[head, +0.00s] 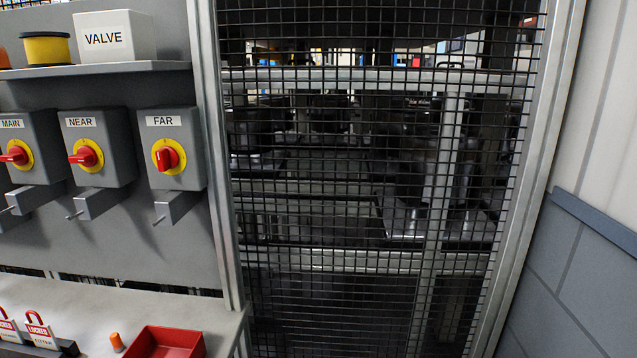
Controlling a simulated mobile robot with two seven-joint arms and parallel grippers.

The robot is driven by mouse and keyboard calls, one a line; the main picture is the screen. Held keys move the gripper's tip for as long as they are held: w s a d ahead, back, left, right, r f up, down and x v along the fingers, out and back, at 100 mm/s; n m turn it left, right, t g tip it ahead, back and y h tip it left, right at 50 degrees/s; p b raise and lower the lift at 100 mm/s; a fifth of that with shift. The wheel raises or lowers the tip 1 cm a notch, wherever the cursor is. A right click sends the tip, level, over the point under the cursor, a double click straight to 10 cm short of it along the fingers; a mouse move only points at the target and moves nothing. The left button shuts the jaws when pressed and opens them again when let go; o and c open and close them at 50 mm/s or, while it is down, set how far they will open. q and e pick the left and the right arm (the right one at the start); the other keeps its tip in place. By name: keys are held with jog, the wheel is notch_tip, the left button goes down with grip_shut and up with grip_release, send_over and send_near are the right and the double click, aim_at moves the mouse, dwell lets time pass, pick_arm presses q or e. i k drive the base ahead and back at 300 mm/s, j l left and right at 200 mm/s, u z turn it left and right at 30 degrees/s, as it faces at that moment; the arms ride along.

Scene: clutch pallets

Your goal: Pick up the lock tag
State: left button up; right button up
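Two red-and-white tags marked LOCKED stand in a dark holder at the bottom left of the head view. One lock tag (41,336) is at the right end of the holder, upright, with a red loop on top. The other lock tag (8,327) is left of it and partly cut off by the picture edge. Neither of my grippers shows in the head view.
A red tray (165,343) and a small orange object (117,342) sit on the grey bench (105,305). Grey switch boxes marked MAIN, NEAR (97,148) and FAR (172,148) hang above. A shelf (110,68) holds a VALVE box (114,37). A mesh fence (375,180) stands right.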

aim_at(42, 336)
jog(key=u, duration=1.55)
jog(key=i+l+z, duration=0.1)
jog(key=z, duration=0.2)
